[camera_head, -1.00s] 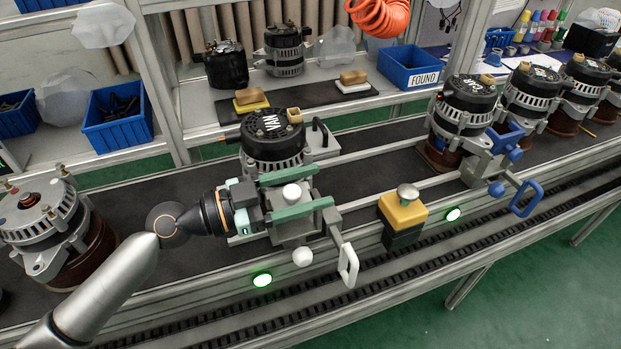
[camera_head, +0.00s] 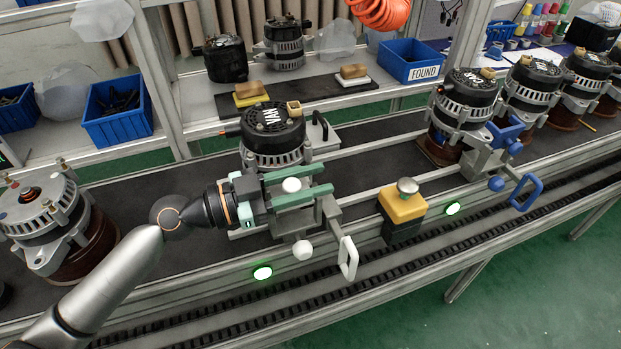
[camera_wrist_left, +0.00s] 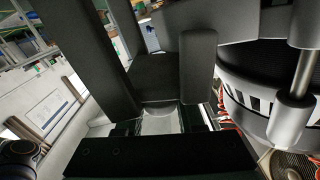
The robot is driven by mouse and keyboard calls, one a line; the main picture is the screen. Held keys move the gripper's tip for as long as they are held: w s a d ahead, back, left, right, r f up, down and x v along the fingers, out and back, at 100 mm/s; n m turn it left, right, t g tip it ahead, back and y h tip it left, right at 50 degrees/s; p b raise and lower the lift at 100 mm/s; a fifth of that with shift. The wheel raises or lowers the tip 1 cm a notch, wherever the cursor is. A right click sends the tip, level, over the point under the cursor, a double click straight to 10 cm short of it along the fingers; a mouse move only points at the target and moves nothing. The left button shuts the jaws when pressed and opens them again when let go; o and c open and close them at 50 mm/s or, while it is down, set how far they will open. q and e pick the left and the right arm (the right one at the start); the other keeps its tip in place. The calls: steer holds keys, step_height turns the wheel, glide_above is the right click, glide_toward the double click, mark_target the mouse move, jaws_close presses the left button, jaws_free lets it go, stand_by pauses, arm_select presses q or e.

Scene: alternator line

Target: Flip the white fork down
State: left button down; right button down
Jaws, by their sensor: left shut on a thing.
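The white fork belongs to a grey clamp in front of the alternator marked VAN (camera_head: 272,135). One white knob of the white fork (camera_head: 291,185) shows between my left gripper's green fingers, and another white knob hangs below. A white loop handle (camera_head: 348,258) hangs at the clamp's right. My left gripper (camera_head: 322,178) reaches in from the left, shut on the white fork, one finger on each side of the upper knob. The fingers hide part of the clamp. In the left wrist view the contact is dark and hard to read. My right gripper is out of view.
A yellow box with a grey button (camera_head: 403,203) stands right of the clamp. A blue fork and handle (camera_head: 525,195) sit farther right by another alternator (camera_head: 465,105). An alternator (camera_head: 50,220) stands close to my left arm. A green lamp (camera_head: 262,273) glows on the front rail.

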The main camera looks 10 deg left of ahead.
arm_select(q)
steer(key=shift+w+a+f+n+b, duration=0.1)
steer(key=shift+f+n+b, duration=0.05)
steer(key=shift+n+b, duration=0.3)
steer(key=shift+w+a+n+b, duration=0.15)
steer(key=shift+n+b, duration=0.25)
steer(key=shift+n, duration=0.35)
steer(key=c, duration=0.6)
jaws_free()
steer(key=shift+o, duration=0.2)
